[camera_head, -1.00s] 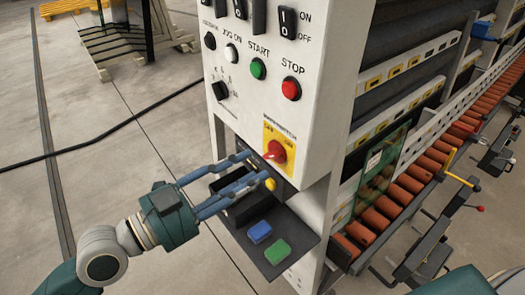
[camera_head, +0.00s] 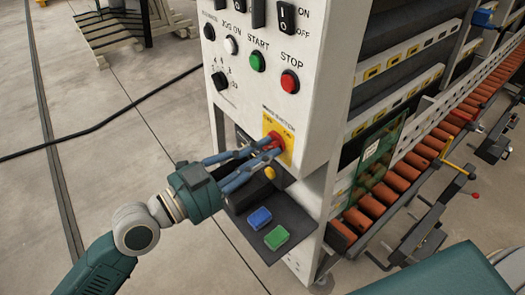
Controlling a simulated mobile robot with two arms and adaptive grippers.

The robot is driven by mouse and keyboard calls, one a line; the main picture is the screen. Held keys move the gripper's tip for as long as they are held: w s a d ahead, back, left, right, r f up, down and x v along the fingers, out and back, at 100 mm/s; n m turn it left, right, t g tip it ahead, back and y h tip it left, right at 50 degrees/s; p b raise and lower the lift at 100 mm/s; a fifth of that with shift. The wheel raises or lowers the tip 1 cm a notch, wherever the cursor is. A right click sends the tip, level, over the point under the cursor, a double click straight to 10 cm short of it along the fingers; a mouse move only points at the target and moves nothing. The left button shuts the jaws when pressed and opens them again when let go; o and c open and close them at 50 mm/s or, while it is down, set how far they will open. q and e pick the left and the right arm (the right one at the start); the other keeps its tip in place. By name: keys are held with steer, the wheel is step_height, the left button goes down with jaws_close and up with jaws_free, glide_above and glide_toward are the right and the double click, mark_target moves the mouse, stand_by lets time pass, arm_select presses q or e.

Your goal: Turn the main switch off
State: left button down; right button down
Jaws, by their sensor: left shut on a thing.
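The main switch (camera_head: 277,141) is a red rotary knob on a yellow plate (camera_head: 287,156), low on the white control panel (camera_head: 305,100). My left gripper (camera_head: 268,147) comes in from the lower left with its fingers at the knob, shut on it. The fingers cover part of the knob and the plate's lower left, so the knob's exact angle is hard to tell. My right gripper is not in view.
A dark shelf (camera_head: 267,257) below the switch holds a blue block (camera_head: 259,218) and a green block (camera_head: 276,238). Green and red buttons sit above the switch. A roller conveyor (camera_head: 385,200) runs off to the right. Open floor lies left.

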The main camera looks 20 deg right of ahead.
arm_select(q)
steer(key=shift+n, duration=0.3)
steer(key=n, duration=0.2)
steer(key=shift+r+n+b, duration=0.1)
steer(key=shift+n+b, duration=0.2)
steer(key=n, duration=0.4)
steer(key=shift+w+r+n, duration=0.1)
steer(key=shift+r+n, duration=0.1)
steer(key=shift+n, duration=0.1)
steer(key=shift+w+a+r+n+p, duration=0.1)
steer(key=shift+n+p, duration=0.25)
steer(key=shift+n, duration=1.3)
steer(key=shift+w+n+p, duration=0.1)
steer(key=shift+n+p, duration=0.25)
steer(key=shift+n, duration=1.35)
steer(key=shift+w+a+r+n+p, duration=0.1)
steer(key=shift+n+p, duration=0.25)
steer(key=shift+n, duration=1.3)
steer(key=c, duration=1.7)
jaws_free()
steer(key=shift+f, duration=0.1)
steer(key=shift+o, duration=0.2)
